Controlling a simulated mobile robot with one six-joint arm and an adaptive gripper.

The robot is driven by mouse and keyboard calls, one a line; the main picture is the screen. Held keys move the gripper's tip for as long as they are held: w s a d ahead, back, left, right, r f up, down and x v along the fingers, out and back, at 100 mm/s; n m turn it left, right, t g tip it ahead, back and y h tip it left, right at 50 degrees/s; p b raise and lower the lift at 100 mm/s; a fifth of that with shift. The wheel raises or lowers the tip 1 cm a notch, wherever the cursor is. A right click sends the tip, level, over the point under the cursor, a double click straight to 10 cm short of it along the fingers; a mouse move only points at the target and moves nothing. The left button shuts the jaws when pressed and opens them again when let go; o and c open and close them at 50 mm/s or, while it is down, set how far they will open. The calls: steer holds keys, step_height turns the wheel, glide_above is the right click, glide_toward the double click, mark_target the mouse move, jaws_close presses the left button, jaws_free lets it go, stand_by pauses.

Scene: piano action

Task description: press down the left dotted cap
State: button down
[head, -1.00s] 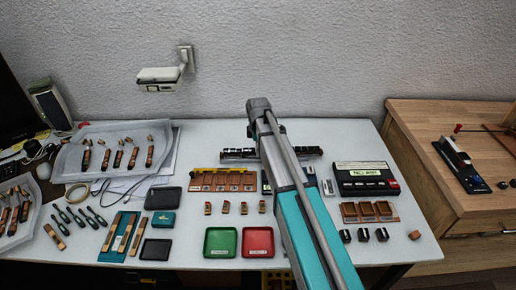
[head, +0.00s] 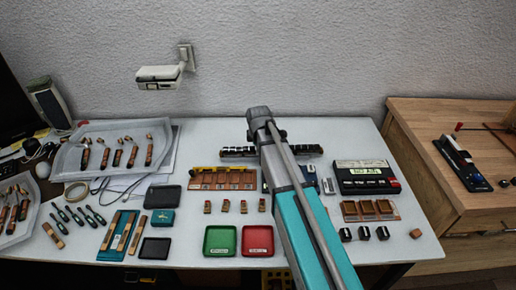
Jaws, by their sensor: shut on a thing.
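No cap with dots can be made out in the head view. Several small brown blocks stand in a row (head: 225,206) in front of the wooden rack (head: 215,179). Several small dark blocks (head: 363,233) stand at the right front of the table; whether any of these is a dotted cap is too small to tell. My grey and teal arm crosses the middle of the table, and its far end is over the long dark bar (head: 238,152). My gripper is hidden behind the arm, as is the table area just under it.
A green tray (head: 220,253) and a red tray (head: 258,253) lie at the front middle. A black box with a pale label (head: 366,188) and a brown slotted rack (head: 350,211) stand to the right. Clear trays of parts fill the left. Bare white table shows at the back right.

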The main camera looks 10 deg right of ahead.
steer(key=shift+c, duration=2)
jaws_free()
steer(key=shift+w+g, duration=0.2)
steer(key=shift+g, duration=0.1)
steer(key=shift+w+r+g+p, duration=0.1)
steer(key=shift+w+g+p, duration=0.15)
steer(key=shift+g, duration=0.35)
steer(key=shift+w+r+g+p, duration=0.1)
steer(key=shift+g+p, duration=0.1)
steer(key=shift+g, duration=0.4)
steer(key=shift+s+r+p, duration=0.2)
steer(key=shift+r+p, duration=0.9)
steer(key=shift+p, duration=0.05)
step_height(320, 180, up, 12)
steer(key=p, duration=1.2)
steer(key=s+d+m, duration=0.2)
steer(key=s+m, duration=0.6)
steer(key=s, duration=0.4)
steer(key=s+d+r+m+p, duration=0.1)
steer(key=s+d+m, duration=0.2)
steer(key=s+m, duration=0.5)
steer(key=shift+s+m, duration=0.4)
steer(key=shift+s, duration=1.6)
